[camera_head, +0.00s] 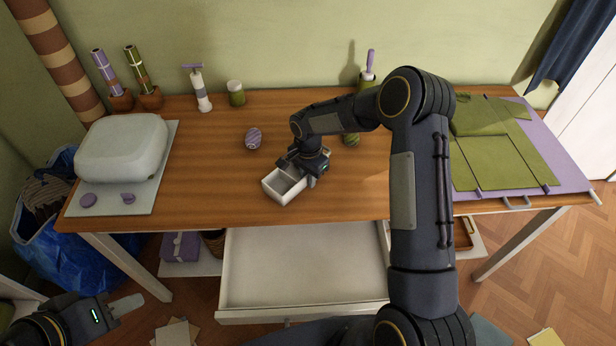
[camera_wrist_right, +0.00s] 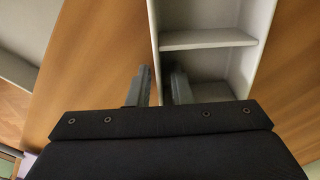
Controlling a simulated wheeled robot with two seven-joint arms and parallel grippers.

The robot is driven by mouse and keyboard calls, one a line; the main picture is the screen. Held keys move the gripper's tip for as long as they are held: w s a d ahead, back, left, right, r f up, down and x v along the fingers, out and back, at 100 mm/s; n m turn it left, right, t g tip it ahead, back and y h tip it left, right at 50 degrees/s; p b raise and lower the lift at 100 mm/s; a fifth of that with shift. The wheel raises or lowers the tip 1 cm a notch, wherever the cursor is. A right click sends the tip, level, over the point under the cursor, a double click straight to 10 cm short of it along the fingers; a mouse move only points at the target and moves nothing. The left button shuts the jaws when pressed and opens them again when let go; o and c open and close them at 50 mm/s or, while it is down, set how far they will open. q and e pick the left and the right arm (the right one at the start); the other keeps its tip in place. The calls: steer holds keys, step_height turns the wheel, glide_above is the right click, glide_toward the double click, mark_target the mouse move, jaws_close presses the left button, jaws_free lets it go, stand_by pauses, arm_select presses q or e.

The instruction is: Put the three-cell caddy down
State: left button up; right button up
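The three-cell caddy (camera_head: 271,193) is a small white open box over the front middle of the wooden table. I cannot tell whether its base touches the tabletop. My right gripper (camera_head: 301,168) reaches down at its far right end and hides part of it. In the right wrist view the fingers (camera_wrist_right: 162,84) straddle one side wall of the caddy (camera_wrist_right: 206,40), one inside and one outside, with the wall filling the narrow gap. Two cells and a divider show there; the rest is covered. My left gripper (camera_head: 124,305) is low at the left, away from the table; its opening is unclear.
On the table (camera_head: 215,190) a striped purple item (camera_head: 253,138) lies behind the caddy. An open white drawer (camera_head: 302,270) juts out below the front edge. Table beside the caddy is clear.

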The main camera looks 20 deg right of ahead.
steer(key=shift+o, duration=0.4)
steer(key=shift+r, duration=0.1)
steer(key=shift+r+p, duration=0.25)
steer(key=shift+p, duration=0.05)
step_height(320, 180, up, 11)
steer(key=shift+f+b, duration=0.2)
steer(key=shift+b, duration=0.65)
steer(key=s+d+r+n+t+y, duration=0.25)
steer(key=s+r+n, duration=0.25)
steer(key=s+r, duration=0.85)
steer(key=s+a+f+n+t, duration=0.1)
steer(key=s+n, duration=0.1)
steer(key=s, duration=0.7)
steer(key=s+a+f+n+t+y, duration=0.1)
steer(key=s+n+t, duration=0.1)
steer(key=s, duration=0.7)
steer(key=shift+s+a+f+n, duration=0.25)
steer(key=shift+f+n, duration=0.15)
steer(key=shift+n, duration=0.4)
